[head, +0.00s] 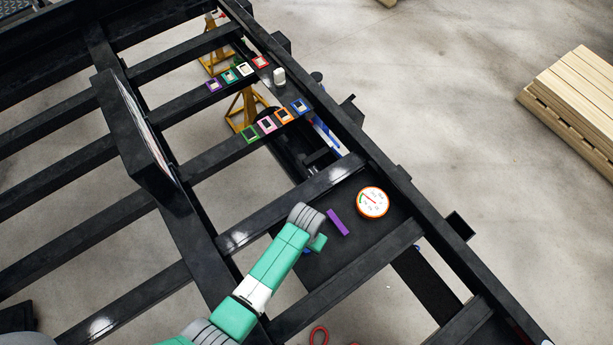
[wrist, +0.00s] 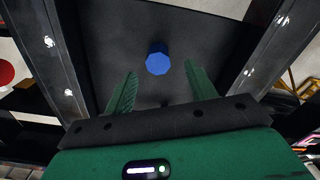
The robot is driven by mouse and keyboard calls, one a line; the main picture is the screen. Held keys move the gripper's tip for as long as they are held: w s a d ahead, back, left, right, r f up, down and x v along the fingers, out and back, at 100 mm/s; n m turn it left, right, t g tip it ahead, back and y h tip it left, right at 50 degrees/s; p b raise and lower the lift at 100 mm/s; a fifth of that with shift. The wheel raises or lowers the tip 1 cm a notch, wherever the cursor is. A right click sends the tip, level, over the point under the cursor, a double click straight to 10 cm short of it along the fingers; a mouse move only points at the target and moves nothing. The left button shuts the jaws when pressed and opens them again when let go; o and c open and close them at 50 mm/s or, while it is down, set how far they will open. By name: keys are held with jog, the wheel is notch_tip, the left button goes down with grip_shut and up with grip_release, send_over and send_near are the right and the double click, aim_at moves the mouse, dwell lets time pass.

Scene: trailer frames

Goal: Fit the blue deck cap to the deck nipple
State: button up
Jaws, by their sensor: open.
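The blue deck cap (wrist: 158,63) is a small many-sided blue piece on a dark plate in the wrist view. It lies just beyond and roughly between the fingertips of my gripper (wrist: 161,72), which is open with nothing between its fingers. In the head view my gripper (head: 318,243) is over the dark deck plate (head: 345,245), mostly hidden by my wrist. A sliver of blue (head: 306,252) shows beside it there. I cannot make out the deck nipple in either view.
A purple bar (head: 338,222) and a round orange-rimmed gauge (head: 372,202) lie on the deck plate to the right of my gripper. Black frame beams (head: 330,285) border the plate.

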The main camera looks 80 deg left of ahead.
notch_tip(320, 180, down, 5)
jog(key=shift+w+d+f+b, duration=0.1)
jog(key=shift+b, duration=0.2)
jog(key=c, duration=1)
